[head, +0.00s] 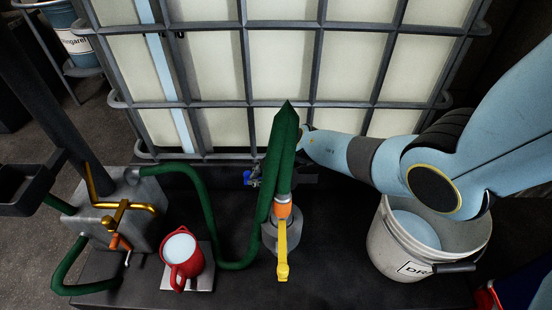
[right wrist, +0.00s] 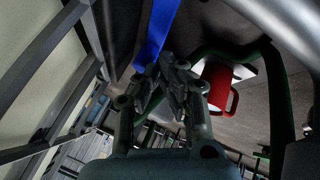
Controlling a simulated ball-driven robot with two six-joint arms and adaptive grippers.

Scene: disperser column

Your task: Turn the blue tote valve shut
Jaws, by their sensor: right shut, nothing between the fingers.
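The blue tote valve handle (head: 247,178) shows as a small blue piece low at the front of the caged tote (head: 245,105), left of the green hose. In the right wrist view the blue handle (right wrist: 158,32) is a long flat bar running up from the fingertips. My right arm reaches in from the right, and the hose hides much of its end in the head view. My right gripper (right wrist: 168,70) is shut and empty, its tips close to the handle's lower end. I cannot tell whether they touch. My left gripper is not in view.
The green hose (head: 275,160) rises in front of the valve, above an orange fitting and yellow lever (head: 282,250). A red jug (head: 182,262) stands on a plate at left, beside a metal block with brass pipes (head: 125,210). A white bucket (head: 385,250) stands at right.

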